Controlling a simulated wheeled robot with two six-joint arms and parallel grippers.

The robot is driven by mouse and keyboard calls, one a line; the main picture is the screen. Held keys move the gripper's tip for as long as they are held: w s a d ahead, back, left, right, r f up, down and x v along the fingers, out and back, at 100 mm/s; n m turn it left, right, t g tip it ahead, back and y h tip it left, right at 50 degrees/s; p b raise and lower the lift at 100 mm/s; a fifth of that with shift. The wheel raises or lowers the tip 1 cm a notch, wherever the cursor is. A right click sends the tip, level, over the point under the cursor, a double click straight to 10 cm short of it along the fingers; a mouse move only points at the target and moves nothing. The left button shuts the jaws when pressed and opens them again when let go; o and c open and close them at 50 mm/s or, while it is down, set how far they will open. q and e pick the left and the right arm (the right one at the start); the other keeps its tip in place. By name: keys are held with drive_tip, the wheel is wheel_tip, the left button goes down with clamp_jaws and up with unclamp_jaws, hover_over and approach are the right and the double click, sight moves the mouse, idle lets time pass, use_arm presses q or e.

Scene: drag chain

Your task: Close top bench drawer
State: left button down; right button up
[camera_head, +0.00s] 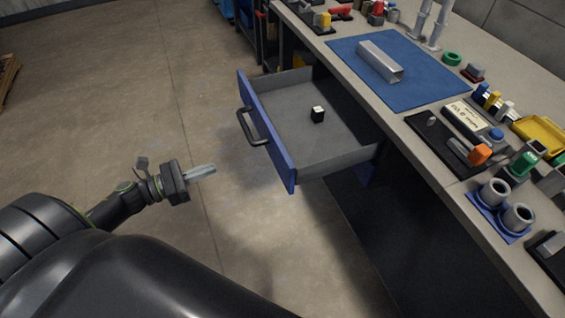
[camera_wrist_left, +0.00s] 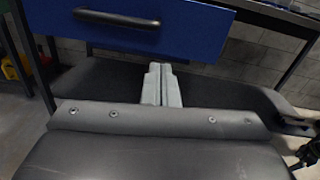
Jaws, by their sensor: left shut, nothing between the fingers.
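The top bench drawer (camera_head: 268,130) is pulled well out from under the bench top. It has a blue front, grey inside and a black bar handle (camera_head: 252,127). A small black block with a white top (camera_head: 317,114) lies in it. My left gripper (camera_head: 207,169) is shut and empty, in front of the drawer and to the left of its blue front, apart from it. In the left wrist view the shut fingers (camera_wrist_left: 161,84) show below the blue drawer front (camera_wrist_left: 190,30) and its handle (camera_wrist_left: 117,18). My right gripper is not in view.
The bench top (camera_head: 425,165) carries a blue mat (camera_head: 415,88) with a metal channel (camera_head: 381,61), a yellow tray (camera_head: 542,134), grey cups (camera_head: 495,192) and several small parts. The floor (camera_head: 130,90) left of the drawer is clear. A pallet (camera_head: 8,75) stands far left.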

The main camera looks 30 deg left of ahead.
use_arm(q)
drive_tip(key=d+m, duration=0.1)
drive_tip(key=p, duration=0.4)
approach(272, 151)
drive_tip(key=shift+m+g+h, duration=0.3)
drive_tip(key=shift+h, duration=0.1)
drive_tip(key=x, duration=0.5)
drive_tip(key=shift+w+r, duration=0.15)
drive_tip(key=shift+r, duration=0.25)
drive_tip(key=shift+x, duration=0.75)
drive_tip(key=shift+f, duration=0.2)
drive_tip(key=shift+w, duration=0.15)
